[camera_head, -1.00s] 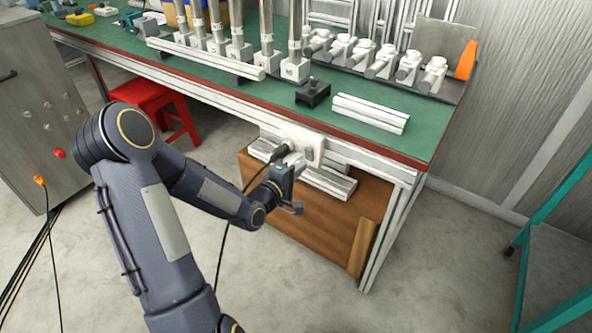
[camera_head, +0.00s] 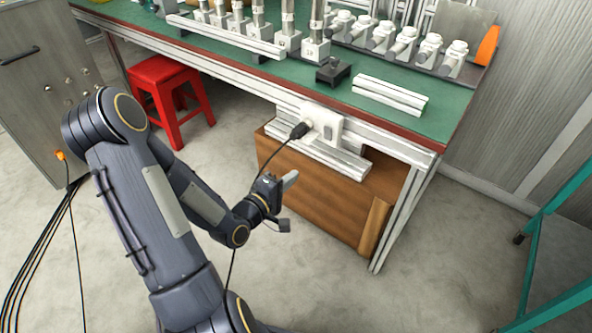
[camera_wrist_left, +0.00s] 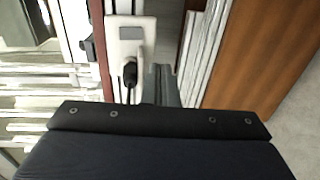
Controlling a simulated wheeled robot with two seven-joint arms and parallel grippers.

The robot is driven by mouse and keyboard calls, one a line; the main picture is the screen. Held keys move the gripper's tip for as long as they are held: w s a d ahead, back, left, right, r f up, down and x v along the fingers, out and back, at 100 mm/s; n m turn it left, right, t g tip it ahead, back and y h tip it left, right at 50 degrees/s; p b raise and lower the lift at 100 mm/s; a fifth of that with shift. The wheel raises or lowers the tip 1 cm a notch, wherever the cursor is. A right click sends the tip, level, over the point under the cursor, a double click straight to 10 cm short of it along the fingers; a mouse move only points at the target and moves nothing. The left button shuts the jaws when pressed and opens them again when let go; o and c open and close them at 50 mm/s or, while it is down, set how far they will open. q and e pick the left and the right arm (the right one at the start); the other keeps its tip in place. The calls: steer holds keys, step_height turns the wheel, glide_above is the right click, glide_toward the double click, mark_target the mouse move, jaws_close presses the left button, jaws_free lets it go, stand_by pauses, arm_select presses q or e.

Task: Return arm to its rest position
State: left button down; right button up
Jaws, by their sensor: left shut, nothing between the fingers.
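My left arm (camera_head: 150,215) comes in from the left, with its elbow high and its forearm pointing toward the bench. My left gripper (camera_head: 290,180) is shut and empty, held in the air in front of the bench's side. It is apart from the white socket box (camera_head: 328,127), which has a black plug (camera_head: 300,130) in it. In the left wrist view, the socket box (camera_wrist_left: 131,38) and plug (camera_wrist_left: 130,75) lie beyond the dark wrist edge; the fingertips cannot be made out there. My right gripper is not in view.
The green-topped bench (camera_head: 440,120) carries several metal columns and white fittings. A brown wooden cabinet (camera_head: 310,200) is under it. A red stool (camera_head: 170,95) and a grey cabinet (camera_head: 45,90) stand left. A teal frame (camera_head: 555,205) stands right. The floor in front is clear.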

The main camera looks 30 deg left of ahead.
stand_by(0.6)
arm_select(q)
steer(key=s+d+r+m+g+h, duration=0.1)
steer(key=s+d+r+m+g, duration=0.4)
steer(key=s+m, duration=0.4)
steer(key=s+d+r+m+g+h, duration=0.1)
steer(key=s+d+r+m+g, duration=0.45)
steer(key=s, duration=0.55)
step_height(320, 180, up, 27)
steer(key=p, duration=2.7)
steer(key=shift+s+d+m+p, duration=0.3)
steer(key=shift+s+d+m, duration=0.1)
steer(key=shift+m, duration=0.05)
steer(key=shift+f+g, duration=0.1)
steer(key=shift+g, duration=0.15)
